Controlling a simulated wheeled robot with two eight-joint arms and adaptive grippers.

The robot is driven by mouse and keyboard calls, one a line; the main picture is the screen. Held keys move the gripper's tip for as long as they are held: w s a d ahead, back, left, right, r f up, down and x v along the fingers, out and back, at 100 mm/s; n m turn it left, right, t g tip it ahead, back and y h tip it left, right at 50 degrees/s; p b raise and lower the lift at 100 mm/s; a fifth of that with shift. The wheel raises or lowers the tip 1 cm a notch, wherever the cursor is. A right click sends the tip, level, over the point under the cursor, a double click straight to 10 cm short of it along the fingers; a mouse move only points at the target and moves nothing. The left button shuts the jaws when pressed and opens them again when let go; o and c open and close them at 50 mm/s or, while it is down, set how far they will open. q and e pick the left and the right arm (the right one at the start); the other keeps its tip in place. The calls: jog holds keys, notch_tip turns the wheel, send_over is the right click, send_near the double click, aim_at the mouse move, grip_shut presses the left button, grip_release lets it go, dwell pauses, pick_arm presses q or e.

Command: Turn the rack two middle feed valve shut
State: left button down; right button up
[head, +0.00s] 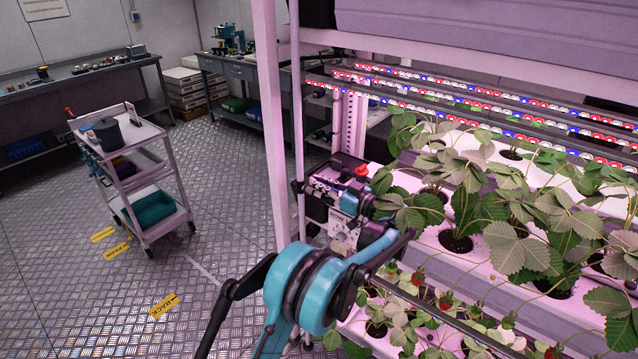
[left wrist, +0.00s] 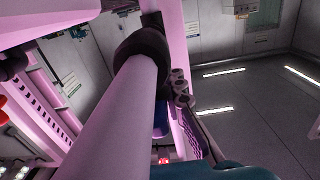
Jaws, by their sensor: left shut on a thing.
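My left gripper (head: 352,200) is at the near end of the strawberry rack, beside a dark box and pale label plates. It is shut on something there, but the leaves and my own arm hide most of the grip. A red knob (head: 361,171) sits just above the gripper. I cannot make out the middle feed valve's handle or its angle in the head view. In the left wrist view a thick pale pipe (left wrist: 118,115) with a black collar (left wrist: 143,52) fills the middle. A small blue part (left wrist: 160,119) shows beside it. My right gripper is not in view.
Strawberry plants (head: 520,215) overhang the white grow channels right of my left arm. A pale rack post (head: 274,120) stands left of the gripper. A trolley (head: 135,180) with bins stands further left.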

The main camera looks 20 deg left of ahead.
pick_arm(q)
jog(key=shift+t, duration=0.3)
jog(key=m+t+h, duration=0.3)
jog(key=h, duration=0.1)
jog(key=w+d+m+t+h, duration=0.1)
jog(key=m+t+h, duration=0.3)
jog(key=w+d+m+t+h, duration=0.1)
jog(key=m+t+h, duration=0.2)
jog(key=m+h, duration=0.1)
jog(key=shift+w+d, duration=0.1)
jog(key=shift+d, duration=0.05)
jog(key=m+h, duration=0.1)
jog(key=h, duration=0.2)
jog(key=d+m+t+h, duration=0.1)
jog(key=m+h, duration=0.1)
jog(key=h, duration=0.1)
jog(key=shift+w+d+m, duration=0.1)
jog(key=shift+m, duration=0.2)
jog(key=shift+d+m+g+h, duration=0.35)
jog(key=shift+m+h, duration=0.5)
jog(key=shift+h, duration=0.45)
jog(key=shift+d+m+g+h, duration=0.3)
jog(key=shift+m+h, duration=0.55)
jog(key=shift+h, duration=0.45)
jog(key=c, duration=1.6)
grip_release()
jog(key=shift+d, duration=0.1)
jog(key=shift+o, duration=0.2)
